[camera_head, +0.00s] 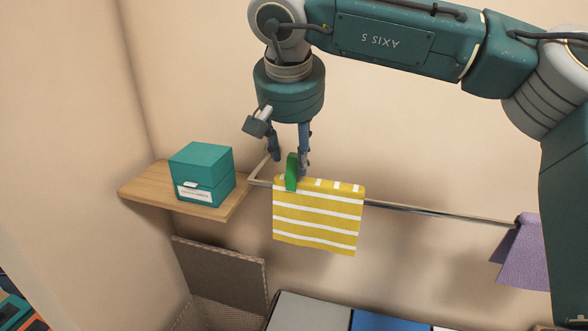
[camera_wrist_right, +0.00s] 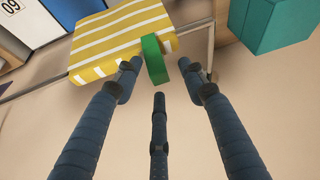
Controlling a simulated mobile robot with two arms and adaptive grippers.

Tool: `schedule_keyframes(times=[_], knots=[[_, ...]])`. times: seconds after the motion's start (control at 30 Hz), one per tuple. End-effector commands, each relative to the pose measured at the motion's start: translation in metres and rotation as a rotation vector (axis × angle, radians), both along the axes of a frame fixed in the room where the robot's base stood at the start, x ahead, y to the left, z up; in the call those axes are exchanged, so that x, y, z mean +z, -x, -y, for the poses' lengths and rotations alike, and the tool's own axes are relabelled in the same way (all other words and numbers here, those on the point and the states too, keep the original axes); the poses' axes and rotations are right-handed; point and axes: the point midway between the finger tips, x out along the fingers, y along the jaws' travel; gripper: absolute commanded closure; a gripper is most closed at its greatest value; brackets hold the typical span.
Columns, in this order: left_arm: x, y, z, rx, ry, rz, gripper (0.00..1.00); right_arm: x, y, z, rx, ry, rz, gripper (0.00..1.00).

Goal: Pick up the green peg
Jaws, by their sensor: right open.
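The green peg (camera_head: 291,172) is clipped over the top left part of a yellow and white striped cloth (camera_head: 318,228). The cloth hangs on a metal rail (camera_head: 440,214). My right gripper (camera_head: 290,168) is open just above the rail, pointing down, with its fingers around the peg's position. In the right wrist view the green peg (camera_wrist_right: 154,60) shows ahead, between the spread fingertips of the right gripper (camera_wrist_right: 160,80), and I see no finger closed on it. The striped cloth (camera_wrist_right: 110,45) lies just beyond. My left gripper is not in view.
A teal box (camera_head: 203,170) with a label sits on a wooden shelf (camera_head: 150,187) left of the rail. A purple cloth (camera_head: 520,258) hangs at the rail's right. Below are an open woven basket (camera_head: 222,275) and grey and blue surfaces (camera_head: 385,322).

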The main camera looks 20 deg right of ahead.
Motion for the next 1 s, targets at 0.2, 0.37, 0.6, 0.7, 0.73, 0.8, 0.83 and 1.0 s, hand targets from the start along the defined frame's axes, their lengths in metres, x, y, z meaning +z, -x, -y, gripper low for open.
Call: schedule_keyframes(times=[0.2,0.37,0.6,0.7,0.73,0.8,0.83,1.0], knots=[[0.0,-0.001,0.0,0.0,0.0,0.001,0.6,0.0,0.0,0.0,0.0,0.0,0.0,0.81],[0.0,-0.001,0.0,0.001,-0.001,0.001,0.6,0.0,0.0,0.0,0.0,0.0,0.0,0.94],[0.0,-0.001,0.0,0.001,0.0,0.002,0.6,0.0,0.0,0.0,0.0,0.0,0.0,0.94],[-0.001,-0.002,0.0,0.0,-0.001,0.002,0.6,0.002,0.0,0.0,0.0,0.0,0.001,0.94],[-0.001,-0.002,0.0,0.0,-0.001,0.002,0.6,0.004,0.0,0.0,0.0,0.0,0.001,0.94],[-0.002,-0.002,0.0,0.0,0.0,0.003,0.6,0.008,-0.001,0.0,-0.001,0.0,0.002,0.94],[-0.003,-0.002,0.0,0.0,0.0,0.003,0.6,0.011,-0.001,0.0,-0.001,0.0,0.002,0.94],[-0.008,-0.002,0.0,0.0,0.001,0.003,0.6,0.037,0.0,-0.001,-0.002,-0.002,0.003,0.94]])
